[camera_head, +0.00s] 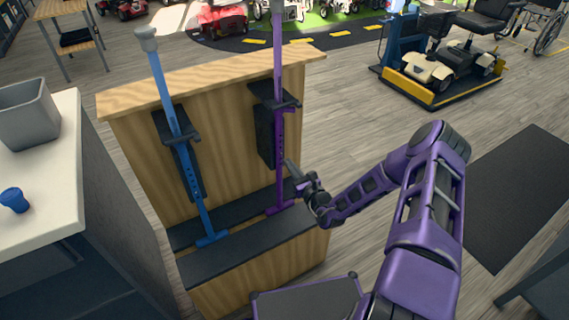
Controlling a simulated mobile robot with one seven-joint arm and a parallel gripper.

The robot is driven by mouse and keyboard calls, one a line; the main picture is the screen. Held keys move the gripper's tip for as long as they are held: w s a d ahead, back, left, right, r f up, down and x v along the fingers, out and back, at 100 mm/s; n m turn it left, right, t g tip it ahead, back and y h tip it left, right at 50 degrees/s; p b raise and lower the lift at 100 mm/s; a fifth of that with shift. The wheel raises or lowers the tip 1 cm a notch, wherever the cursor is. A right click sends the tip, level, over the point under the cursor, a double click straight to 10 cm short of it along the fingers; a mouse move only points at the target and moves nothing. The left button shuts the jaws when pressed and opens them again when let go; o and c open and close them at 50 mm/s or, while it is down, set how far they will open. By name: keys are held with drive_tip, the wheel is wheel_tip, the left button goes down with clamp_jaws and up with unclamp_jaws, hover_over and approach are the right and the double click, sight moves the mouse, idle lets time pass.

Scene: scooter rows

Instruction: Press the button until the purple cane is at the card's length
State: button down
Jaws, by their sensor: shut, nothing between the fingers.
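A purple cane (278,75) stands upright at the right of a wooden stand (225,86), passing through a black holder (265,135). Its top runs to the upper picture edge. Small dark holes show on its lower shaft, and its purple foot rests on the dark ledge. A blue cane (164,88) with a grey top leans slightly in a like holder at the left. My gripper (290,168) is shut and empty, just right of the purple cane's lower shaft; I cannot tell whether it touches. The button is too small to make out, and I see no card.
A white-topped counter (62,180) with a grey bin (29,112) and a small blue cup (14,200) stands at the left. A dark mat (520,195) lies on the right floor. A scooter on a platform (440,85) and a wheelchair (538,25) stand behind. Floor between is clear.

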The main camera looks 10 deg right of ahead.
drive_tip(key=v, duration=1)
drive_tip(key=shift+d+p, duration=0.15)
drive_tip(key=shift+p, duration=0.2)
idle(0.7)
